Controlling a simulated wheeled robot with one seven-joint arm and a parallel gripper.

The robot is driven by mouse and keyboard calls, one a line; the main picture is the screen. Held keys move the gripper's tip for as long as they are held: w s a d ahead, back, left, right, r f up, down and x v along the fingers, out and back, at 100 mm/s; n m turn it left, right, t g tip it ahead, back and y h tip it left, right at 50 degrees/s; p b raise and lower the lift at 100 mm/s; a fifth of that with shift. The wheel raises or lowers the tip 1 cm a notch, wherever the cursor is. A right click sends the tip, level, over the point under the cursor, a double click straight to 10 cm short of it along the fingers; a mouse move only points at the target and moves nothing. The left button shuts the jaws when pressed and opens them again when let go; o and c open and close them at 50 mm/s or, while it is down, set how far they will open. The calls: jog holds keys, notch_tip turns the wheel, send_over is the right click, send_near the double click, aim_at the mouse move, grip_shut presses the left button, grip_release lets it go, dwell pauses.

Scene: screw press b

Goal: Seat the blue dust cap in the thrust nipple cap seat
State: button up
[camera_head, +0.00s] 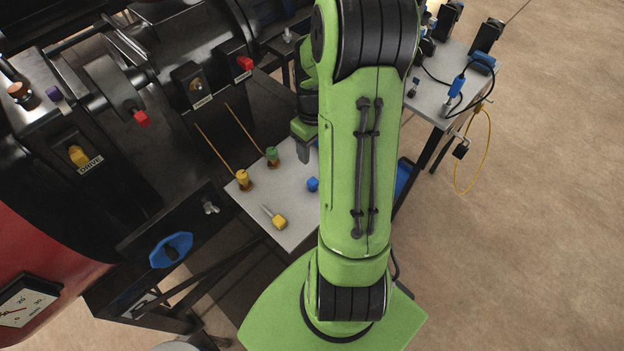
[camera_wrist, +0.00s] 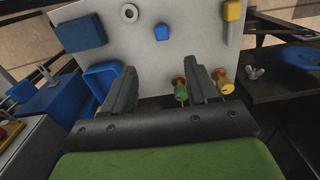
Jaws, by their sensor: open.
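The blue dust cap (camera_head: 312,184) sits on a pale grey table top, beside my arm. In the wrist view the blue dust cap (camera_wrist: 162,32) lies beyond the space between my fingers. My gripper (camera_wrist: 162,72) is open, with nothing between its fingers. In the head view my gripper (camera_head: 304,152) hangs over the table's far part, partly hidden by my arm, apart from the cap. A bare brass-coloured nipple (camera_head: 196,86) shows on a dark block of the machine; its label is too small to read surely, so I cannot tell whether it is the thrust seat.
The grey table (camera_head: 293,238) also holds a yellow-handled tool (camera_head: 279,221), a yellow-topped piece (camera_head: 243,179) and a green-topped piece (camera_head: 272,155) with thin rods nearby. The machine carries a yellow cap (camera_head: 78,156) marked DRIVE and a red cap (camera_head: 245,62). A blue handwheel (camera_head: 171,249) protrudes near the table.

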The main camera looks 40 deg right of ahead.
aim_at(313, 181)
jog(key=f+b, duration=0.2)
jog(key=f, duration=1.3)
jog(key=shift+a+f+b, duration=0.2)
jog(key=shift+b, duration=0.2)
jog(key=shift+s+r, duration=0.1)
jog(key=c, duration=1)
notch_tip(313, 181, up, 10)
jog(key=shift+p, duration=0.95)
